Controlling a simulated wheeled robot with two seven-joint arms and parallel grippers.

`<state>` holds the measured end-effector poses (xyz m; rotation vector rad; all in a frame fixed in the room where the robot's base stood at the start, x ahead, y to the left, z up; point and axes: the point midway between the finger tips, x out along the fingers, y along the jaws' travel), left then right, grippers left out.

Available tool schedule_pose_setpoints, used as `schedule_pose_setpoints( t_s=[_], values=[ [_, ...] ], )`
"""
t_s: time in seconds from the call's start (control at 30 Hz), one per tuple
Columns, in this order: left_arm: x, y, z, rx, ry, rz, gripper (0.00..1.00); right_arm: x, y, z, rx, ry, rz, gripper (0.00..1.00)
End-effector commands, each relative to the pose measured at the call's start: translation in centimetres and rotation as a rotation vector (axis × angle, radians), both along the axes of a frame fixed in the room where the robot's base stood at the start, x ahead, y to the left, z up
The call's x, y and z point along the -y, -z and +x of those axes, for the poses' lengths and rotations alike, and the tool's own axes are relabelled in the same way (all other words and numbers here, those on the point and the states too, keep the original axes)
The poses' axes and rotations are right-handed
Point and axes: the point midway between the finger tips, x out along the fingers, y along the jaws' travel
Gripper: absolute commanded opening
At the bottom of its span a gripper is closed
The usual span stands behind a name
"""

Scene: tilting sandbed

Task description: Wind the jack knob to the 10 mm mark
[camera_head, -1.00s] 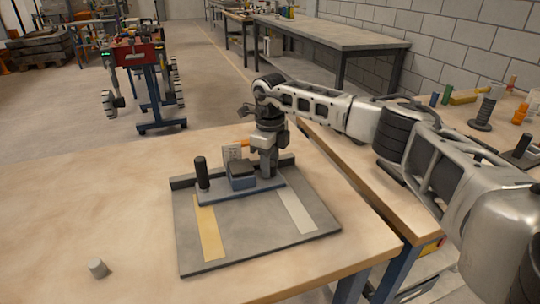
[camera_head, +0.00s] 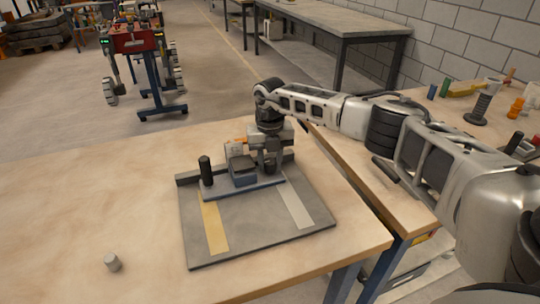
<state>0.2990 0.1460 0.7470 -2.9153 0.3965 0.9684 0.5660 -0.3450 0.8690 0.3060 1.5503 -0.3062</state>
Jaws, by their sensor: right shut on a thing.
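The tilting sandbed rig stands on the wooden table, with a flat grey base plate (camera_head: 257,232). A blue bar (camera_head: 243,191) runs across its back part, and a black upright handle (camera_head: 206,171) stands at the bar's left end. A dark block with a blue front (camera_head: 243,173) sits behind the bar. My right gripper (camera_head: 269,167) points down at the back right of the rig, shut on what appears to be the jack knob, which its fingers hide. The mark scale cannot be read. My left gripper is out of view.
A yellow strip (camera_head: 214,228) and a pale strip (camera_head: 296,207) lie on the base plate. The table's left side is clear. A side bench (camera_head: 392,193) with tools lies under my right arm.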

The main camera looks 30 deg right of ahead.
Motion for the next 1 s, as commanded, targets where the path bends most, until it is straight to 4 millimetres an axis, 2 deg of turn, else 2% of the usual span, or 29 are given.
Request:
schedule_pose_setpoints(
  t_s=[0.4,0.97,1.0],
  values=[
    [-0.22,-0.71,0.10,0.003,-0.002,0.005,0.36,0.02,-0.23,0.14,0.005,0.193,0.001,0.09],
    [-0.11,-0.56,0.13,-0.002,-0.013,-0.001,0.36,0.04,-0.18,0.17,0.007,0.218,0.000,0.09],
    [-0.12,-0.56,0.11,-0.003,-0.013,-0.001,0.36,0.04,-0.18,0.17,0.007,0.218,0.000,0.41]
  ],
)
